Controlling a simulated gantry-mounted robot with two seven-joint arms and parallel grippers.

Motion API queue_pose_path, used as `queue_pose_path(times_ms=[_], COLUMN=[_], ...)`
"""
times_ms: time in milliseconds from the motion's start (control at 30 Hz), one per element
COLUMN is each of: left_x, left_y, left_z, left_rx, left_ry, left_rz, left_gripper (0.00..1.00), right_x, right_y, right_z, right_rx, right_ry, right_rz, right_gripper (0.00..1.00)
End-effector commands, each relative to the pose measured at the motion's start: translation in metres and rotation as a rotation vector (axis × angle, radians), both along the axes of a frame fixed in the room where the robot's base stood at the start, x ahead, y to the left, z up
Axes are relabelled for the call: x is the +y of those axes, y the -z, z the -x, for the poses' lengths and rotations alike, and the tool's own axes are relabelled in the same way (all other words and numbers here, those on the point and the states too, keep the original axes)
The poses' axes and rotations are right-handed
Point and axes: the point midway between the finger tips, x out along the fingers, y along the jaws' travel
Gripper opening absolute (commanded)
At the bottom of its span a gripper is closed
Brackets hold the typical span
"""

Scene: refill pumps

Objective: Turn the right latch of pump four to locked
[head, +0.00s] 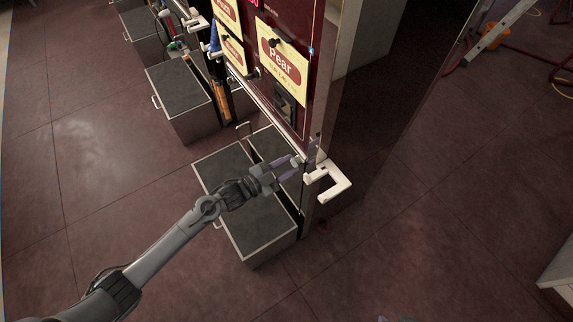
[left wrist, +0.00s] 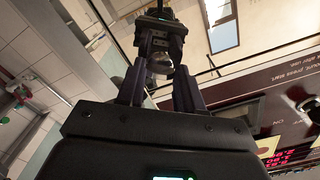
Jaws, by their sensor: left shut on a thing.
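The maroon pump with the "Pear" label (head: 281,63) stands at the top centre of the head view. I cannot read a pump number on it. My left gripper (head: 292,167) reaches in from the left to its lower right corner. Its fingers are closed around a small pale metal piece there, which appears to be the right latch (head: 297,162). In the left wrist view, the fingers (left wrist: 160,75) pinch a rounded metallic piece, and dark parts hide much of it. The latch's locked or unlocked marking cannot be read.
A white bent handle (head: 335,184) sticks out from the corner just right of my left gripper. A grey-topped box (head: 255,222) stands below my forearm. Another box (head: 180,100) stands farther left.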

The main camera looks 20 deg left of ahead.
Motion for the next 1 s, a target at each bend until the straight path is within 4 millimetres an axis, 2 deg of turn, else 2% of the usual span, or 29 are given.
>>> queue_pose_path(times_ms=[600,1000], left_x=[0.0007,0.0006], left_y=[-0.0021,-0.0025], left_z=[-0.0006,-0.0006], left_rx=[-0.337,-0.505], left_ry=[0.002,0.001], left_rz=[-0.479,-0.718], left_gripper=[0.06,0.06], right_x=[0.0022,0.0012], right_y=[-0.0061,-0.0070], right_z=[-0.0003,-0.0002], right_rx=[0.000,0.000], right_ry=[0.006,0.004], right_rz=[-0.009,-0.005], right_gripper=[0.43,0.43])
